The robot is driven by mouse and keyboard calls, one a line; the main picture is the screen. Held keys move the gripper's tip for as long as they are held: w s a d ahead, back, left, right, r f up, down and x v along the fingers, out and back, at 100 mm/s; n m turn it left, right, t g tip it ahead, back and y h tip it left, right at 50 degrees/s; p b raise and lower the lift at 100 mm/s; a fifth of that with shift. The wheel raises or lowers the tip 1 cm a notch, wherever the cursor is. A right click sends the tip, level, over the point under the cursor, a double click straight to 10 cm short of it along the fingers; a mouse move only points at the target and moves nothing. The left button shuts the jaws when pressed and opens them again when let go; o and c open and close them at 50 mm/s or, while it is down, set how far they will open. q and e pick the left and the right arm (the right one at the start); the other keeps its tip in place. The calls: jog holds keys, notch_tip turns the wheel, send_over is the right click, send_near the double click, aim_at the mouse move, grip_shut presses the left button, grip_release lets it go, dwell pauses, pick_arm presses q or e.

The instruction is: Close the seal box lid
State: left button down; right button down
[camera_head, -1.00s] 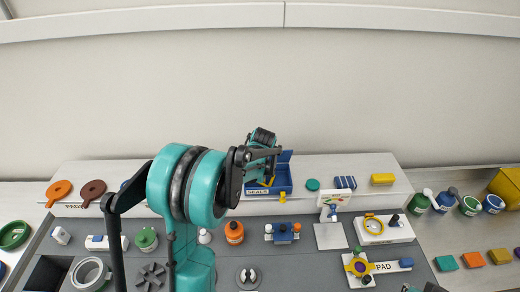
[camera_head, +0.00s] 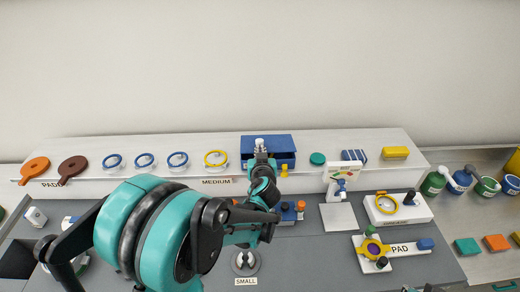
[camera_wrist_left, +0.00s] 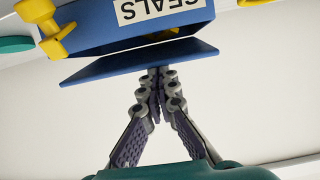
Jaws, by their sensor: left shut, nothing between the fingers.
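The blue seal box (camera_head: 287,161) stands on the back shelf in the head view. Its blue lid (camera_head: 283,140) lies over it, lowered from upright. In the left wrist view, which is upside down, the box (camera_wrist_left: 90,36) shows its SEALS label, and the lid (camera_wrist_left: 110,69) is a slab with a narrow gap to the box, so it looks partly lowered. A yellow latch (camera_wrist_left: 47,27) is on the box front. My left gripper (camera_head: 260,147) is shut and empty, its fingertips (camera_wrist_left: 157,75) at the lid's outer face; contact is unclear. My right gripper is out of view.
A small press (camera_head: 341,190) stands in front, to the right.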

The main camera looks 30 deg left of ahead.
pick_arm(q)
jog(key=shift+s+d+f+b, duration=0.1)
jog(key=shift+s+f+b, duration=0.05)
jog(key=shift+f+b, duration=0.35)
jog(key=shift+s+d+f+b, duration=0.1)
jog(key=shift+f+b, duration=0.15)
jog(key=shift+f, duration=0.35)
